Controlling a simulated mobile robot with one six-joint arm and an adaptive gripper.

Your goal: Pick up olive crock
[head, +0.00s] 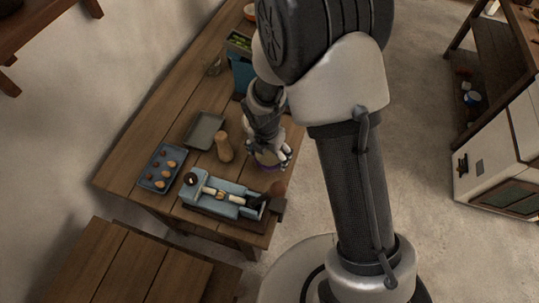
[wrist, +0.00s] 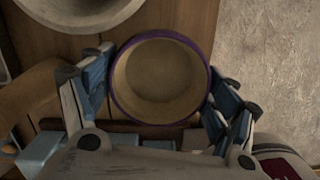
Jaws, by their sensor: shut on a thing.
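The crock is a round open vessel with a purple rim and a tan, empty-looking inside. In the wrist view the crock (wrist: 160,82) sits between the fingers, with its mouth facing the camera. My gripper (wrist: 164,78) is shut on it, blue-padded fingers against its left and right sides. In the head view my gripper (head: 270,150) is at the table's right edge, and the crock (head: 268,160) is partly hidden beneath it. I cannot tell whether the crock's base touches the table.
Left of my gripper stands a tan wooden bottle-like piece (head: 224,149). A grey tray (head: 190,133), a blue tray with several small items (head: 146,182) and a light-blue caddy (head: 228,210) share the table. A blue bin (head: 243,80) stands farther back. Floor lies open to the right.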

